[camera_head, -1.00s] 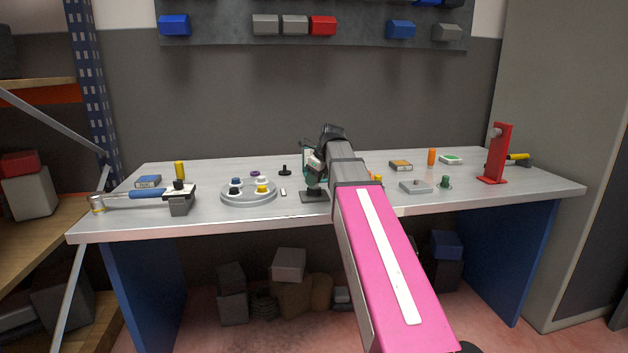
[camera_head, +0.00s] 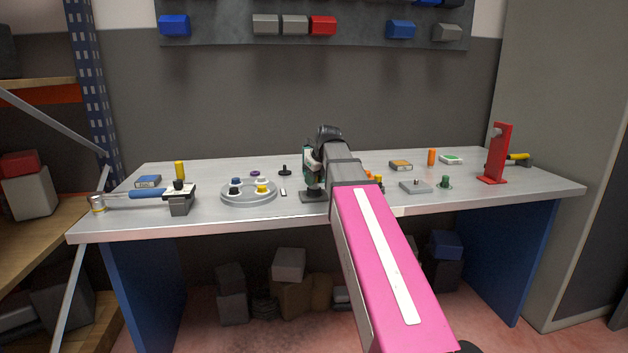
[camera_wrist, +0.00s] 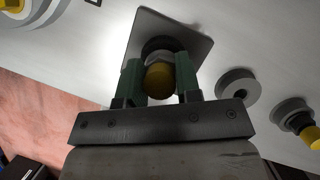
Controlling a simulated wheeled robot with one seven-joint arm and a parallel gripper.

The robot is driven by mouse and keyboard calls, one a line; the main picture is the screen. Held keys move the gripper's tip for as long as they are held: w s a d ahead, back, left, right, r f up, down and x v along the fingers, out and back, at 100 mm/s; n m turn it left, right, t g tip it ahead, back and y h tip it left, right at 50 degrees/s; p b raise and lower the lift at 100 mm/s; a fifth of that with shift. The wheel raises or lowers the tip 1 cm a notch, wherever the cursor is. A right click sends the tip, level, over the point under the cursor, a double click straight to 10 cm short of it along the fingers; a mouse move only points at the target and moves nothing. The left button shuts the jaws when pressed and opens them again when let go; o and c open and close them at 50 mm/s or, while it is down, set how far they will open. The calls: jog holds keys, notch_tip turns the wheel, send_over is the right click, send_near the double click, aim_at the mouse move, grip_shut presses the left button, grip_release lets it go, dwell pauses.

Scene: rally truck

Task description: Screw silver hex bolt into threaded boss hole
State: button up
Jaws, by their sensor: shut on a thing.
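The bolt is over a dark round boss (camera_wrist: 152,44) on a square grey plate (camera_wrist: 185,30). The boss hole is hidden behind the bolt, so I cannot tell how deep the bolt sits. In the head view, my gripper (camera_head: 312,178) is low over the dark base plate (camera_head: 308,197) at the middle of the bench; the bolt is hidden there.
A round grey tray (camera_head: 232,200) with several coloured pegs stands left of my gripper. In the wrist view, a grey ring (camera_wrist: 238,84) and a yellow-ended part (camera_wrist: 297,115) lie to the right. A red stand (camera_head: 497,155) is at the bench's right end.

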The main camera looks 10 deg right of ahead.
jog(key=shift+m, duration=0.4)
jog(key=shift+m+t+h, duration=0.3)
jog(key=shift+m+h, duration=0.1)
jog(key=shift+m, duration=0.4)
jog(key=shift+m+h, duration=0.3)
jog(key=shift+m, duration=0.5)
jog(key=o, duration=0.6)
jog(key=shift+c, duration=0.2)
jog(key=shift+n, duration=0.9)
